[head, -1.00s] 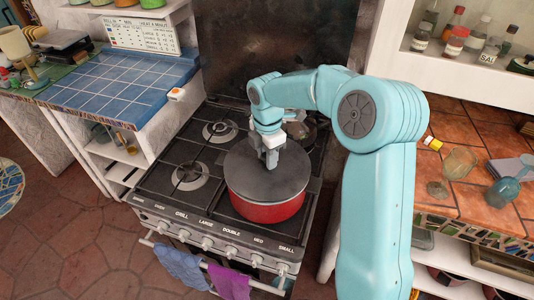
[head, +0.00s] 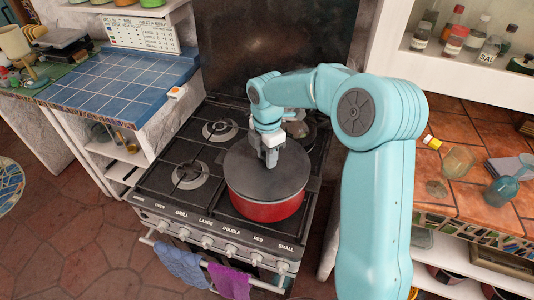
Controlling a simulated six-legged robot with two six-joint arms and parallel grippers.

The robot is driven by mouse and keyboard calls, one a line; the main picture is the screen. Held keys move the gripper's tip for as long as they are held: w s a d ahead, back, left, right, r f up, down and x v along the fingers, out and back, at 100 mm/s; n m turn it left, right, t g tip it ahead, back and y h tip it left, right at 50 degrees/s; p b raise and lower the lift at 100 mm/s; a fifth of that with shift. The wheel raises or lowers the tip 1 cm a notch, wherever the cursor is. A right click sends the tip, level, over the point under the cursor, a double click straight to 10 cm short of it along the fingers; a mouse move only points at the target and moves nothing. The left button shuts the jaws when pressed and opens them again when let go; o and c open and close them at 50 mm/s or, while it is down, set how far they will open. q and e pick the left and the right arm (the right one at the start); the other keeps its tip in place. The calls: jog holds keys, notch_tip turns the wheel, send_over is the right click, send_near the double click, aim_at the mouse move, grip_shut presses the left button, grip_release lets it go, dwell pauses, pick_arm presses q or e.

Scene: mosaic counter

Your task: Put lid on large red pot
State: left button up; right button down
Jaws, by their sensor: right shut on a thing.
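The large red pot (head: 262,210) stands on the front right part of the black stove. A dark grey lid (head: 250,178) lies over the pot's top and covers the opening; it looks level. My right gripper (head: 271,160) points down at the middle of the lid and is shut on it, most likely on its knob, which the fingers hide. My left gripper is not in view.
The stove (head: 155,180) has bare burners at left. Behind the gripper, another pot or pan (head: 300,128) is partly hidden by my arm. A blue tiled counter (head: 120,85) is at left. An orange tiled counter (head: 480,150) with glassware is at right. Towels (head: 180,265) hang in front.

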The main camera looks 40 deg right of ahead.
jog(key=shift+w+f, duration=0.1)
jog(key=shift+f, duration=0.4)
dwell(0.7)
jog(key=shift+c, duration=0.9)
grip_release()
notch_tip(320, 180, up, 7)
jog(key=p, duration=0.5)
dwell(0.4)
